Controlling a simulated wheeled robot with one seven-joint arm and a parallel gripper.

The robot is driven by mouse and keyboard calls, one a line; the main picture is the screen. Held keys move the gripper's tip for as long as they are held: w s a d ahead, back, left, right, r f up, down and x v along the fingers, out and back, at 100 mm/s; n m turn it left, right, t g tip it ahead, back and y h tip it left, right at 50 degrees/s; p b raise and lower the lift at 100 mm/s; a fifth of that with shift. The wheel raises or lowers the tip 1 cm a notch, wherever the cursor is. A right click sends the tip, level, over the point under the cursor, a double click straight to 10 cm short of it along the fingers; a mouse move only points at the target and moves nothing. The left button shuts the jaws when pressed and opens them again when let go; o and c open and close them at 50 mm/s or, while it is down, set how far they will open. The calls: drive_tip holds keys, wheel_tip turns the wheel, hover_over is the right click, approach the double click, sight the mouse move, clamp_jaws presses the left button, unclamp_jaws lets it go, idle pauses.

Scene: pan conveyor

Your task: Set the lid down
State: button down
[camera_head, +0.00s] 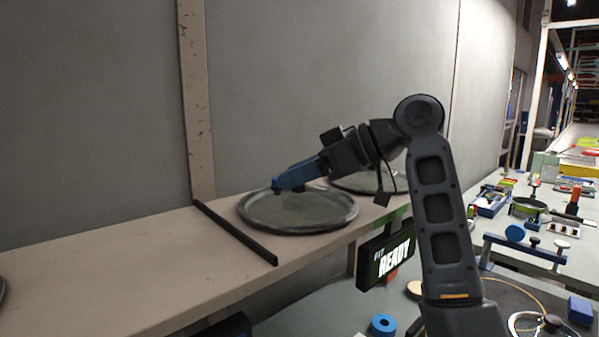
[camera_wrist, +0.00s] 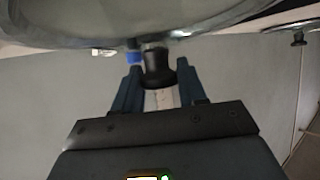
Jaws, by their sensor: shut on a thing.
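A round glass lid (camera_head: 298,213) with a metal rim shows in the head view, flat over the beige shelf by the wall. It fills the top of the wrist view (camera_wrist: 120,28). My gripper (camera_head: 278,186) reaches over it from the right with blue fingers. In the wrist view my gripper (camera_wrist: 158,66) has a finger on each side of the lid's dark knob (camera_wrist: 157,76) and is shut on it. The lid looks about level. I cannot tell if its rim rests on the shelf (camera_head: 120,275) or hangs just above.
A second glass lid (camera_head: 352,182) lies farther right on the shelf, partly behind my arm. A black bar (camera_head: 235,232) crosses the shelf left of the held lid. A "FIT READY" sign (camera_head: 388,256) stands below the shelf's front edge. The shelf left of the bar is mostly clear.

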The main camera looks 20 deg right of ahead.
drive_tip(key=c, duration=0.6)
unclamp_jaws()
drive_tip(key=shift+f, duration=0.1)
drive_tip(key=b+v, duration=0.2)
drive_tip(key=v, duration=1)
drive_tip(key=shift+s, duration=0.1)
